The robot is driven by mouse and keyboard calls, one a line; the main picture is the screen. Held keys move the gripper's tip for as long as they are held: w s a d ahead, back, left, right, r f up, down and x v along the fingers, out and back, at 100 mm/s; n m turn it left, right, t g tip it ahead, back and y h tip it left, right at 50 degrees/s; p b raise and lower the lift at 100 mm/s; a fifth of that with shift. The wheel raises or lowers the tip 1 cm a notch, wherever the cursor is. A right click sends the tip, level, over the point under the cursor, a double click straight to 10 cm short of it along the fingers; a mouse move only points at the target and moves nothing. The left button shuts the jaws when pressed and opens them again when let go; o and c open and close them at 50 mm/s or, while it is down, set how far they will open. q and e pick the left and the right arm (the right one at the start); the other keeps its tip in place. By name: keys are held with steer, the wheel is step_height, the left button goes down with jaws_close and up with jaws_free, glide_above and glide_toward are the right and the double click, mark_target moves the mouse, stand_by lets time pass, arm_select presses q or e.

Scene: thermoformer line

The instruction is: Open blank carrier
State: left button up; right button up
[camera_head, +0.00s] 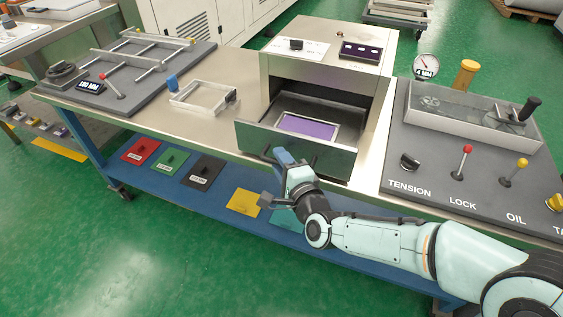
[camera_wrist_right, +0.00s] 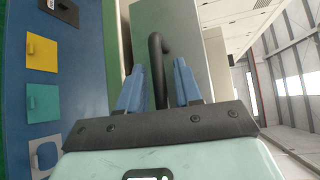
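The blank carrier is a drawer with a grey front (camera_head: 330,160) at the base of the metal machine housing. It stands partly out, and a purple sheet in a light frame (camera_head: 308,128) shows inside. My right gripper (camera_head: 273,178) is in front of the left part of the drawer front. In the right wrist view, its two blue fingers (camera_wrist_right: 158,88) stand apart on either side of a dark curved handle (camera_wrist_right: 157,55) on the drawer front. Gaps show between handle and fingers, so the gripper is open. My left gripper is not in view.
A clear frame (camera_head: 203,97) lies on the bench left of the drawer. The panel on the right carries a LOCK lever (camera_head: 463,160), an OIL lever (camera_head: 514,172) and a TENSION knob (camera_head: 410,162). Coloured plates, including a yellow one (camera_head: 244,202), lie on the blue lower shelf.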

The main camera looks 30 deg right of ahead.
steer(key=shift+s, duration=0.1)
arm_select(q)
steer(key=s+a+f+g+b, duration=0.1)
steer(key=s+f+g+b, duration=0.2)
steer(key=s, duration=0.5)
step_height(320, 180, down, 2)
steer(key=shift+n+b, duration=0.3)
steer(key=shift+b, duration=0.35)
arm_select(e)
steer(key=s+r, duration=0.1)
steer(key=s, duration=1.2)
steer(key=shift+a+r, duration=0.4)
steer(key=shift+a, duration=0.05)
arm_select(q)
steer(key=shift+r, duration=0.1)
arm_select(e)
steer(key=shift+f, duration=0.1)
